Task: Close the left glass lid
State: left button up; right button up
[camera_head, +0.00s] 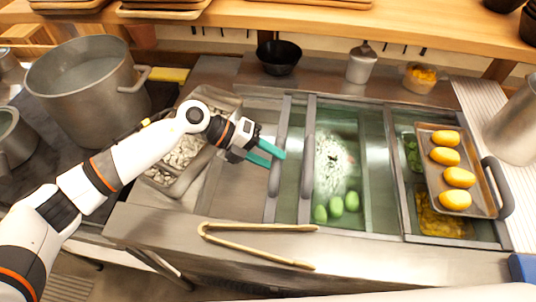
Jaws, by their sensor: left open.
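The left glass lid (293,150) is a greenish pane with grey metal frame bars, left of centre on the steel counter. Its grey bar handle (276,165) runs front to back. My left gripper (268,154) has teal fingers and is open. Its fingers are at the handle bar, one over it and one beside it; I cannot tell whether they touch. A bin left of the lid holds pale beans or mushrooms (183,155), partly hidden by my left arm. My right gripper is not in view.
A large pot (85,80) stands at the back left. Brass tongs (255,228) lie on the front counter edge. A tray (484,203) with several yellow items rests at the right. Green items (336,206) lie under the middle glass.

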pick_arm(q)
jog(key=b+v, duration=0.3)
jog(key=v, duration=0.9)
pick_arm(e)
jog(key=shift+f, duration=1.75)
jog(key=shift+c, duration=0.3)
